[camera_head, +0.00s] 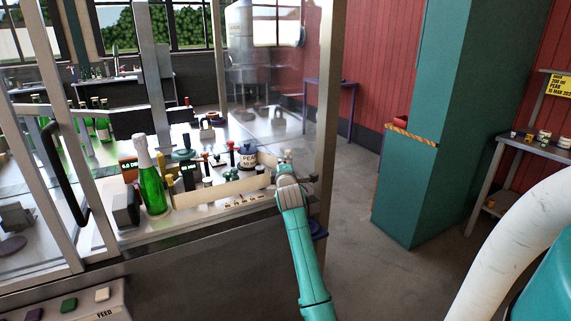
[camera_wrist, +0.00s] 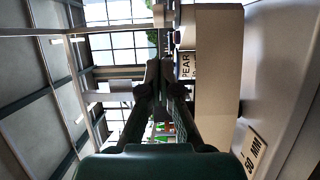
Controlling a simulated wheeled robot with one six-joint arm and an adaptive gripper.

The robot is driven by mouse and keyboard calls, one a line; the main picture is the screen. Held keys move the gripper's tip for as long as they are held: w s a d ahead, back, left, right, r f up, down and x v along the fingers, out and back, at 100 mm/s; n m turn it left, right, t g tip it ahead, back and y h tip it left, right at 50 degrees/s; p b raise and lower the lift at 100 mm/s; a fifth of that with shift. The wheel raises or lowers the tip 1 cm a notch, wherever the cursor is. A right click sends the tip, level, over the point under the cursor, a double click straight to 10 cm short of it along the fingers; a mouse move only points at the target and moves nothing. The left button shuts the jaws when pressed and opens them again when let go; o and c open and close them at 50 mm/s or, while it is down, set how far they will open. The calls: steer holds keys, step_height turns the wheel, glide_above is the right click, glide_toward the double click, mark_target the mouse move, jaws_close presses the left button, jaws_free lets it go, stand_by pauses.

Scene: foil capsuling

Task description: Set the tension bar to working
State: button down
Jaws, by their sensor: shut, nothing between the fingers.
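My gripper (camera_head: 287,166) is at the right end of the machine bench, by the right end of a long cream bar (camera_head: 222,191). In the wrist view my gripper (camera_wrist: 163,75) shows dark fingers close together, with nothing seen between them. The cream bar (camera_wrist: 217,85) stands upright just right of the fingers in that turned view; I cannot tell whether they touch. I cannot tell for sure which part is the tension bar or how it is set. My wrist and arm hide part of the bench's right end.
A green bottle (camera_head: 151,182) stands at the bar's left end. A PEAR-labelled container (camera_head: 247,157) sits behind the bar and shows in the wrist view (camera_wrist: 185,66). A frame post (camera_head: 326,100) rises close right of my arm. A teal cabinet (camera_head: 440,110) stands farther right.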

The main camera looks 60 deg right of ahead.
steer(key=s, duration=1)
stand_by(0.3)
steer(key=a+f+m+t+y, duration=0.1)
steer(key=a+f+y, duration=0.1)
steer(key=a+f, duration=0.9)
steer(key=a+f+m+t+y, duration=0.1)
steer(key=a+f+t+y, duration=0.1)
steer(key=a+f, duration=0.9)
steer(key=s+a+f+m+y, duration=0.1)
steer(key=s+a, duration=0.2)
steer(key=a, duration=0.4)
steer(key=s+a+f+t+y, duration=0.1)
steer(key=s+a+f+y, duration=0.1)
steer(key=s+a, duration=0.35)
steer(key=s+a+f+m+y, duration=0.1)
steer(key=s+a, duration=0.1)
steer(key=a, duration=0.7)
steer(key=s+a+r+m+y, duration=0.1)
steer(key=s+a+r+y, duration=0.2)
steer(key=s+a, duration=0.4)
steer(key=s+a+r+m+y, duration=0.2)
steer(key=s+a, duration=0.6)
steer(key=s, duration=0.8)
steer(key=shift+s+a+r+m+y, duration=0.3)
steer(key=shift+r+y, duration=0.3)
